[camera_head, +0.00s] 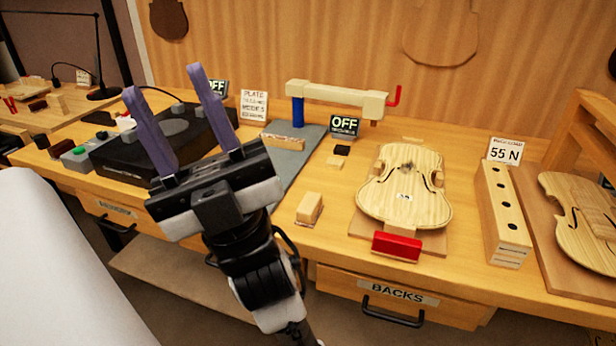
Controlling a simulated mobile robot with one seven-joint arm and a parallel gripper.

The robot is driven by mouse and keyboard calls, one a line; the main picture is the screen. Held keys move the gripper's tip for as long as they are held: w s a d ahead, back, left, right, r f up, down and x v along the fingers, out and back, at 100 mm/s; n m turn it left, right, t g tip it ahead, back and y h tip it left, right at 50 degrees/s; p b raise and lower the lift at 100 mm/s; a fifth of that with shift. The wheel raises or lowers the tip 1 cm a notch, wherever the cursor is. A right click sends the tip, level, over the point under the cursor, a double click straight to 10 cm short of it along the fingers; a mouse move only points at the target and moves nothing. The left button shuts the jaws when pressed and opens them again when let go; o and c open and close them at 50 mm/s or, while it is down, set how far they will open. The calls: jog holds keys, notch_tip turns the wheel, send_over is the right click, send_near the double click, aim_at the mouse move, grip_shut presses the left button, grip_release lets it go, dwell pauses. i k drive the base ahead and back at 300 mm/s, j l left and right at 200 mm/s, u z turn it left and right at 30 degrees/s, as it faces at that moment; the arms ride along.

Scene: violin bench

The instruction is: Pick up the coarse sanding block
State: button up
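My gripper (164,83) is at the left of the view, above the front part of the bench. Its two purple fingers point up and away and stand wide apart with nothing between them. No block is clearly marked as the coarse sanding block. A small pale wooden block (309,208) sits on the bench to the right of my gripper, apart from it. A small dark block (342,150) and a tan piece (335,162) lie farther back. A longer wooden block with a dark underside (283,142) lies on the grey mat (290,175).
A violin body (404,190) lies on a board with a red block (397,246) at its front. A wooden clamp-like fixture (335,95) stands behind. A black machine (165,140) is left, partly behind my gripper. A holed wooden block (503,215) is right.

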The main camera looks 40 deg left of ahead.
aim_at(309, 210)
jog(key=u, duration=1.05)
